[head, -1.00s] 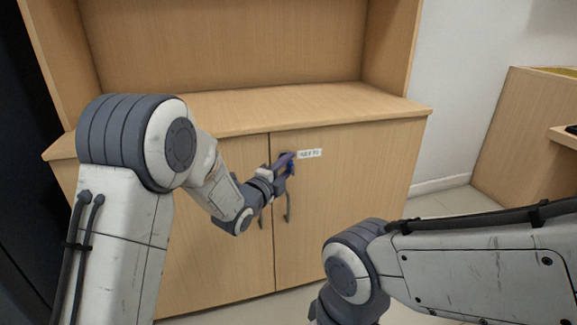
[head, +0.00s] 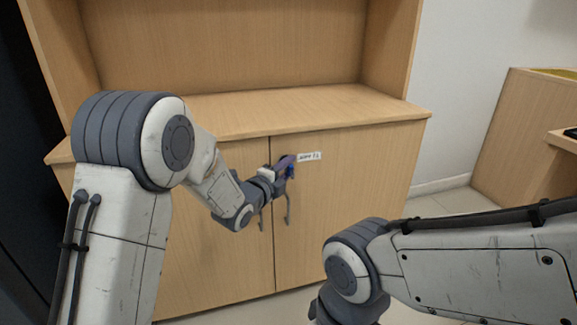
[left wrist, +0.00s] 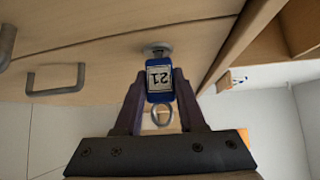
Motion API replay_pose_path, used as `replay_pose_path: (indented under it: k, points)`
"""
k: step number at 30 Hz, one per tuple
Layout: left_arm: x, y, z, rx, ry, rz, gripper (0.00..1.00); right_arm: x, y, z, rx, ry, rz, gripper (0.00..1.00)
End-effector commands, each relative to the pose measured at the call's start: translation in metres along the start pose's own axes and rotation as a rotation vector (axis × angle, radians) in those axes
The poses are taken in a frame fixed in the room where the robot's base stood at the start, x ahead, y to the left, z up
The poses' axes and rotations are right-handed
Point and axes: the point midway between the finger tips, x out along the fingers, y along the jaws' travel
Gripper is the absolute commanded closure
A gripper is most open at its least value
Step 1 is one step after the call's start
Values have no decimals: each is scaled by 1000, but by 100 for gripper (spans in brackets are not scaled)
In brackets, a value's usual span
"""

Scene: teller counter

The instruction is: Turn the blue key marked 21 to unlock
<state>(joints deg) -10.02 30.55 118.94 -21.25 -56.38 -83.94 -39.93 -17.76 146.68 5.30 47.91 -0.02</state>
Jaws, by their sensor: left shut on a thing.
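The blue key (left wrist: 159,95) marked 21 shows in the left wrist view, its label upside down in the picture. It sits at a round metal lock (left wrist: 157,49) on the wooden cabinet door. My left gripper (left wrist: 160,88) is shut on the key's blue head, one finger on each side. A metal ring hangs from the head between the fingers. In the head view my left gripper (head: 287,167) is at the right-hand cabinet door (head: 340,200), beside a white label (head: 309,156), and a bit of blue shows there. My right gripper is out of view; only its arm shows.
Two metal door handles (head: 288,209) hang just below my left gripper; a handle (left wrist: 56,80) also shows in the left wrist view. The cabinet top (head: 250,108) is bare. Another wooden counter (head: 520,130) stands at the right.

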Motion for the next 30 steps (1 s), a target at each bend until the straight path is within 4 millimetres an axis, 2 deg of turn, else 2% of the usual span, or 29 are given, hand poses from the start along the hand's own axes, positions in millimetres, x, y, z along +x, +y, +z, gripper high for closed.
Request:
replay_pose_path:
  k: [15, 30]
  points:
    - [0, -2, 2, 84, -4, 85, 96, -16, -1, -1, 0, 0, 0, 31]
    - [0, -2, 2, 99, -4, 101, 96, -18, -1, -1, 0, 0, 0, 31]
